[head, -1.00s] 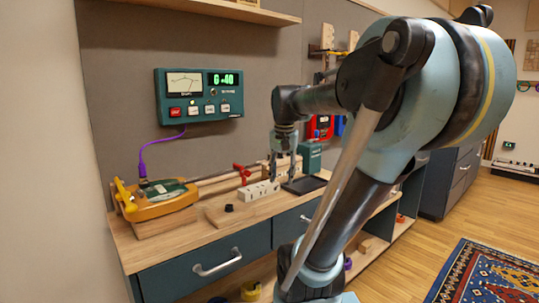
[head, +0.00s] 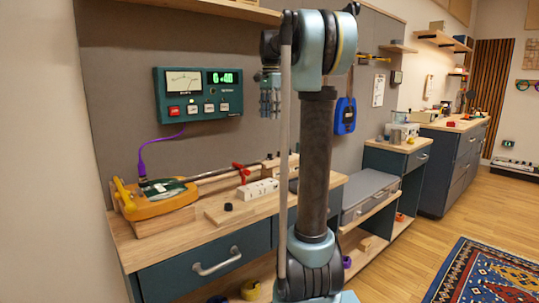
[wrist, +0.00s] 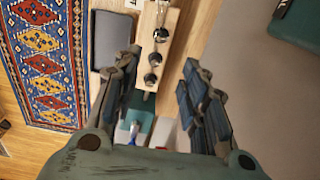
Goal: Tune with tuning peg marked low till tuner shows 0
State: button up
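The tuner (head: 198,93) is a green box on the grey wall panel. Its lit green display (head: 224,77) appears to read G with 00, though the sign is small. My gripper (head: 270,104) is raised above the bench, right of the tuner. In the wrist view my gripper (wrist: 162,60) is open, with nothing between its fingers. No marking "low" is readable. A white block (head: 258,190) with small dark marks sits on the bench by a red clamp (head: 241,172).
A yellow and green device (head: 165,197) with a purple cable (head: 155,147) sits at the bench's left end. A shelf hangs above the tuner. A rug (head: 485,275) lies on the floor at right.

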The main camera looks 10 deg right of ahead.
send_near(270, 156)
jog(key=f, duration=0.5)
jog(key=w+f, duration=0.1)
jog(key=f, duration=0.2)
jog(key=shift+w+d+f, duration=0.1)
jog(key=shift+f, duration=0.05)
dwell(0.3)
grip_shut()
